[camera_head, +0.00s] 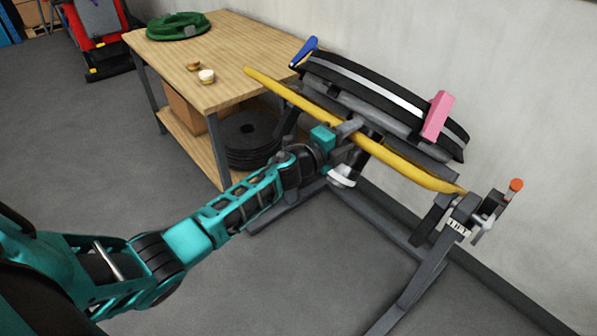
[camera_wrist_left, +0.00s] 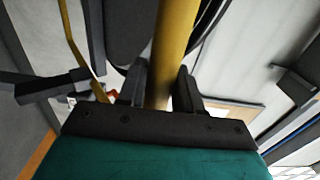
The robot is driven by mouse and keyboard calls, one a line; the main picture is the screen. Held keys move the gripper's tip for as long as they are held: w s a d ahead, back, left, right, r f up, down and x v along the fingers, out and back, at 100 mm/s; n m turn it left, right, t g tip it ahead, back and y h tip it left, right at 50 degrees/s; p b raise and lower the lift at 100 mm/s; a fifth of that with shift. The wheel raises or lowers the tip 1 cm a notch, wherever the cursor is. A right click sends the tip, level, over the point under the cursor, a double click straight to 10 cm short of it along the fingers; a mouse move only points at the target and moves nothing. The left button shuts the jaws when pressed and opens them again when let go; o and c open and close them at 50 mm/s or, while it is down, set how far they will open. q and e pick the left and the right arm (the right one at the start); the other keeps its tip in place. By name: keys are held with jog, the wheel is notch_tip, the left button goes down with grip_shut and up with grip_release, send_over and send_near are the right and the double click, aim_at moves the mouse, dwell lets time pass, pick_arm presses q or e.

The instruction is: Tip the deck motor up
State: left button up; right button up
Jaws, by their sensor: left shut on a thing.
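A long yellow bar (camera_head: 415,176) runs along the front of a dark metal stand (camera_head: 400,225). My left gripper (camera_head: 359,138) is shut around the middle of this bar. In the left wrist view the yellow bar (camera_wrist_left: 172,45) passes between the two dark fingers of my left gripper (camera_wrist_left: 161,88). A curved black assembly with a pale stripe (camera_head: 375,92) lies tilted on the stand behind the bar. A pink block (camera_head: 437,116) and a blue handle (camera_head: 305,51) sit on it. I cannot make out a separate deck motor. My right gripper is not in view.
A wooden workbench (camera_head: 228,62) with a green coiled hose (camera_head: 178,25) stands left of the stand. Black discs (camera_head: 252,138) lie on its lower shelf. A latch labelled LIFT (camera_head: 459,228) is at the stand's right end. The wall is close behind; the front floor is clear.

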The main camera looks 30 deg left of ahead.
aim_at(395, 84)
pick_arm(q)
jog(key=w+r, duration=0.1)
jog(key=w+d+r+p, duration=0.1)
jog(key=w+r, duration=0.1)
jog(key=w+d+r, duration=0.1)
jog(key=shift+w+r, duration=0.35)
jog(key=shift+w, duration=0.05)
jog(key=shift+w+r, duration=0.1)
jog(key=shift+w, duration=0.1)
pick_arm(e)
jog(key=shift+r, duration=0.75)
pick_arm(q)
jog(key=shift+d, duration=0.1)
jog(key=shift+w+d+r+b, duration=0.4)
jog(key=shift+w+r, duration=0.15)
jog(key=shift+w, duration=0.45)
jog(key=shift+w+d+r+b, duration=0.25)
jog(key=shift+w+d+r, duration=0.2)
jog(key=shift+w, duration=0.55)
jog(key=shift+w+d+r+b, duration=0.35)
jog(key=shift+w+r, duration=0.25)
jog(key=shift+w, duration=0.4)
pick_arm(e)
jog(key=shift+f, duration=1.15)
